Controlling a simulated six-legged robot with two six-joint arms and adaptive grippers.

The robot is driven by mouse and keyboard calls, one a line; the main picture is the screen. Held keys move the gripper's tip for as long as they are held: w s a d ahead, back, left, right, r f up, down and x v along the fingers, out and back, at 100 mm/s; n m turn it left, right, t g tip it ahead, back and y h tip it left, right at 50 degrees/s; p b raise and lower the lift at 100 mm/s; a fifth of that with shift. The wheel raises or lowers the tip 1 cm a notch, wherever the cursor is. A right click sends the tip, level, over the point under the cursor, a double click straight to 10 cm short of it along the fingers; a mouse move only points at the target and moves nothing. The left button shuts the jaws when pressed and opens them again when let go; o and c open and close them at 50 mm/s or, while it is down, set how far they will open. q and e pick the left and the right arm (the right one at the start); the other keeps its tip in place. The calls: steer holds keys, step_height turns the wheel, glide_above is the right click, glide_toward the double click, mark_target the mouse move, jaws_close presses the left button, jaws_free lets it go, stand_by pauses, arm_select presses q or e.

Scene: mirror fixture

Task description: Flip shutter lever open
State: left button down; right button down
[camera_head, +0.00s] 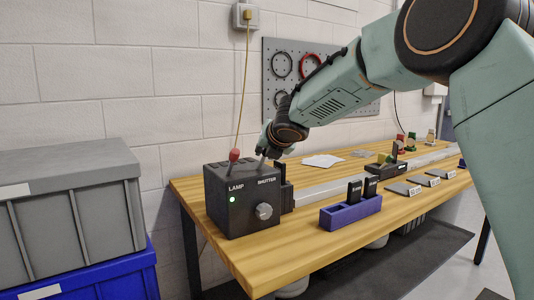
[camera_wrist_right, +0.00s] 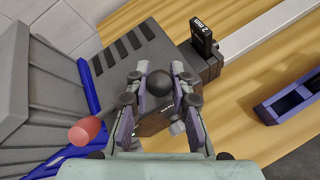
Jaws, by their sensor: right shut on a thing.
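The black control box (camera_head: 222,212) stands on the bench, with LAMP and SHUTTER labels on its front, a lit green light and a grey knob (camera_head: 264,211). My right gripper (camera_head: 268,146) is above the SHUTTER side of the box. In the right wrist view its fingers (camera_wrist_right: 160,92) are shut on the shutter lever, whose dark round knob (camera_wrist_right: 159,83) shows between them. In the head view the fingers mostly hide this lever. The red-tipped lamp lever (camera_head: 234,155) stands left of the gripper, apart from it; it also shows in the right wrist view (camera_wrist_right: 88,131). My left gripper is out of view.
A rail (camera_head: 325,187) runs right from beside the box along the wooden bench (camera_head: 300,249). A blue holder (camera_head: 350,213) with black plates stands in front of it. Grey and blue bins (camera_head: 70,215) stand left of the bench. A pegboard (camera_head: 312,57) hangs behind.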

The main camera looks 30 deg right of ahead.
steer(key=shift+f, duration=0.3)
steer(key=c, duration=1.6)
jaws_free()
steer(key=shift+s, duration=0.1)
steer(key=shift+c, duration=0.2)
steer(key=o, duration=0.5)
steer(key=shift+r, duration=0.2)
steer(key=shift+r, duration=0.1)
steer(key=v, duration=1.1)
steer(key=shift+s+a+r, duration=0.15)
steer(key=shift+s+r, duration=0.05)
steer(key=shift+s, duration=0.1)
